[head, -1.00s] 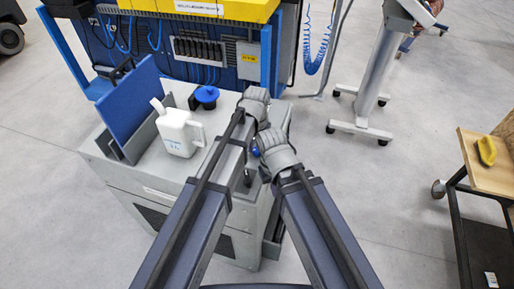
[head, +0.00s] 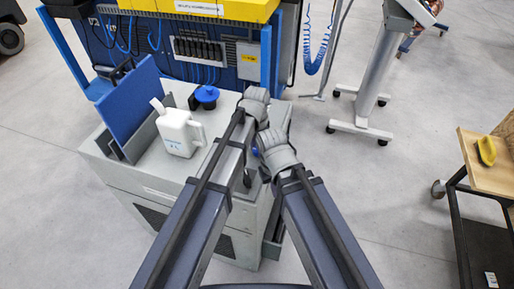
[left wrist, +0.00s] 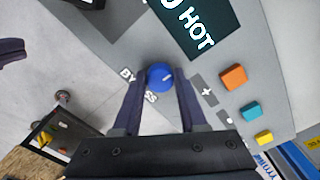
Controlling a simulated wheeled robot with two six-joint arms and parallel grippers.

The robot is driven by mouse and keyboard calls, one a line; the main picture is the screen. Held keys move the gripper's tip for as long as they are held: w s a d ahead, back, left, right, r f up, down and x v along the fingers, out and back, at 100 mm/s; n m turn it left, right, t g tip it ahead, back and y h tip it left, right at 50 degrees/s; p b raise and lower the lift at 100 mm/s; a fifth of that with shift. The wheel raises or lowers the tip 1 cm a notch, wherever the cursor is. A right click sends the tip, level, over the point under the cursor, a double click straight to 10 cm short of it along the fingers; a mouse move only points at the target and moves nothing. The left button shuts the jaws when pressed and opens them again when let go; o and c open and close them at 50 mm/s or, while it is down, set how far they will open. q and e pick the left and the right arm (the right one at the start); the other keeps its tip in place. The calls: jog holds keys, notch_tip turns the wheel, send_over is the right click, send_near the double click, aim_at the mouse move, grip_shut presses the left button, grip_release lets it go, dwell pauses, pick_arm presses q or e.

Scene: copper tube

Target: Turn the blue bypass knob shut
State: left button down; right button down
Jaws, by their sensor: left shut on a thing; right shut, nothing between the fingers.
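The blue bypass knob (left wrist: 160,76) sits on a grey panel beside the partly covered word BYPASS in the left wrist view. My left gripper (left wrist: 161,72) is shut on it, with one dark finger on each side. A pale mark shows on the knob's face. In the head view my left gripper (head: 256,103) is at the right edge of the grey cabinet. My right gripper (head: 268,146) is just below it, shut and empty. A small bit of blue shows at its left side; I cannot tell what it is.
The panel also carries a dark display (left wrist: 203,22) reading HOT, and orange (left wrist: 234,77), teal (left wrist: 251,109) and yellow (left wrist: 264,138) buttons. A white jug (head: 178,134) and a blue-capped container (head: 207,95) stand on the cabinet. A wooden-topped cart (head: 484,160) is at the right.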

aim_at(257, 149)
dwell(0.4)
pick_arm(q)
jog(key=shift+c, duration=2.2)
grip_release()
jog(key=shift+r, duration=0.15)
notch_tip(257, 149, up, 8)
jog(key=p, duration=0.8)
jog(key=shift+f, duration=0.2)
